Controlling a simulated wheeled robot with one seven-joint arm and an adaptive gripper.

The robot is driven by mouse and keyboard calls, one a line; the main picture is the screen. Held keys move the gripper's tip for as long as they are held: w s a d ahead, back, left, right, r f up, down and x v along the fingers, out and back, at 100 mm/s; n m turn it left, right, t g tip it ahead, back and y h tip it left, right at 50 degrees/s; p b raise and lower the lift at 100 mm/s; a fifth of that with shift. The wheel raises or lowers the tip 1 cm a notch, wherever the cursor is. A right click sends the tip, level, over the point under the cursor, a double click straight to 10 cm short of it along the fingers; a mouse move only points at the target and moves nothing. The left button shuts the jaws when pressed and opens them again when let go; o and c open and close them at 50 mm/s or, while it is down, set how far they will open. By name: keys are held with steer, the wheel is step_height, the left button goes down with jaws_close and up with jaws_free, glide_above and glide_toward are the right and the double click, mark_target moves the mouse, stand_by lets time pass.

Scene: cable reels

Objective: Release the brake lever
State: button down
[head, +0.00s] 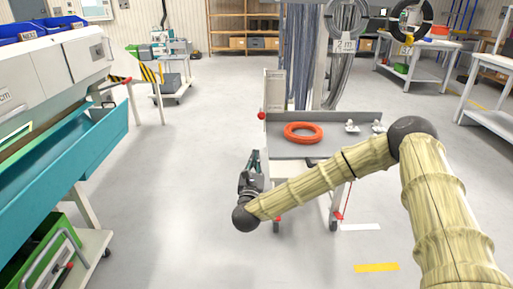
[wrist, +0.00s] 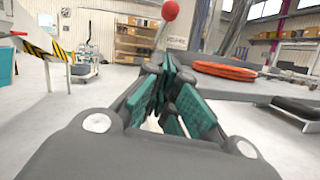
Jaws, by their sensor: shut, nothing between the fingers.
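A lever with a red ball knob (head: 262,115) stands at the left end of the grey cart (head: 285,150). No label shows whether it is the brake lever. In the wrist view the red knob (wrist: 170,10) sits on a thin pale rod, beyond and above my fingertips. My gripper (head: 254,158) is shut and empty, left of the cart and lower than the knob in the head view. Its teal finger pads show close together in the wrist view (wrist: 166,66). The knob is apart from the fingers. The lever's foot is hidden.
An orange cable coil (head: 303,132) lies on the cart. Small red parts (head: 338,215) show near its wheels. A teal trough machine (head: 80,150) with a red-knobbed handle (head: 127,81) stands at left. The floor between is clear. Grey cable strands hang behind the cart.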

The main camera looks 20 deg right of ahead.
mark_target(261, 114)
steer(key=r+p+x, duration=0.1)
steer(key=r+x, duration=0.1)
steer(key=x, duration=0.9)
steer(key=shift+d+r, duration=0.15)
steer(key=shift+r, duration=0.25)
